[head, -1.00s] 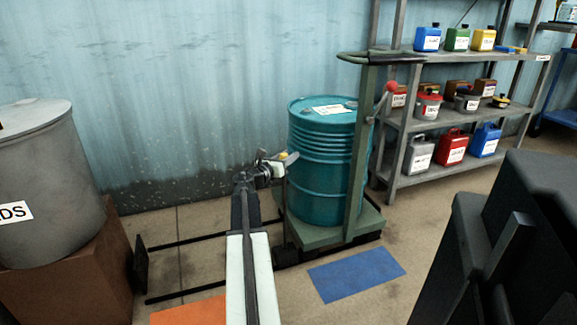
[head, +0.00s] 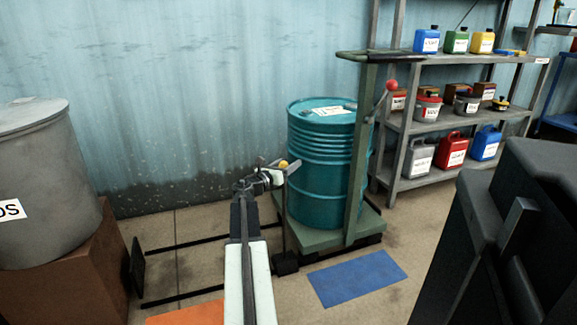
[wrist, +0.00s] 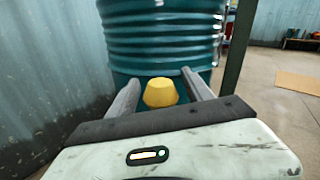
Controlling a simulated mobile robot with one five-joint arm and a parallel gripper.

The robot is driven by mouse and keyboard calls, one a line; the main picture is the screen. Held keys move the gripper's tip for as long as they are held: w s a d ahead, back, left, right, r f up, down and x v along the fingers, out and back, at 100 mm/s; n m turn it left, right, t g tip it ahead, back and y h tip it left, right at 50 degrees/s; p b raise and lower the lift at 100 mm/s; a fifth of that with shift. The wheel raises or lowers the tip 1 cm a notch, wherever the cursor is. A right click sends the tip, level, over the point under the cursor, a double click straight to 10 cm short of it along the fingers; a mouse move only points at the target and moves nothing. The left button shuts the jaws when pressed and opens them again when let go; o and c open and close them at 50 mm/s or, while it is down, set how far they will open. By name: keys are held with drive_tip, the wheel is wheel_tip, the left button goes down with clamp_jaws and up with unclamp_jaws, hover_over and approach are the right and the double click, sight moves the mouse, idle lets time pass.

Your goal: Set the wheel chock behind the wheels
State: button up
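The wheel chock (head: 285,263) appears to be the small black block on the floor at the trolley's front left corner. A thin upright rod rises from it to a yellow knob (head: 283,164). My gripper (head: 280,171) is at the knob's height, with its fingers spread. In the wrist view the yellow knob (wrist: 160,93) sits between the two fingers, with a narrow gap showing on each side. The green trolley (head: 330,243) carries a teal drum (head: 320,175). Its wheels are mostly hidden in shadow under the platform.
A grey drum (head: 45,190) on a brown block (head: 70,270) stands at the left. A black floor frame (head: 180,245) lies between it and the trolley. Blue (head: 357,277) and orange (head: 190,313) floor patches lie in front. Shelves (head: 420,125) with jugs stand behind right.

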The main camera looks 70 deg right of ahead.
drive_tip(key=v, duration=1.2)
drive_tip(key=w+a+f+m+t+y, duration=0.2)
drive_tip(key=w+a+f+m+y, duration=0.25)
drive_tip(key=w+a+f, duration=0.65)
drive_tip(key=w+a+f+m+t+y, duration=0.4)
drive_tip(key=w+a, duration=0.6)
drive_tip(key=a, duration=0.5)
drive_tip(key=w+a+f+m+y, duration=0.1)
drive_tip(key=a+f+m+y, duration=0.1)
drive_tip(key=a, duration=1.2)
drive_tip(key=w+a+f+m+y, duration=0.1)
drive_tip(key=a+f+m+y, duration=0.2)
drive_tip(key=a, duration=1.2)
drive_tip(key=w+a+f+m+y, duration=0.1)
drive_tip(key=a+f+m+y, duration=0.2)
drive_tip(key=a, duration=1.1)
drive_tip(key=shift+a+f+g+y, duration=0.2)
drive_tip(key=shift+f+g+y, duration=0.1)
drive_tip(key=shift+g+y, duration=0.1)
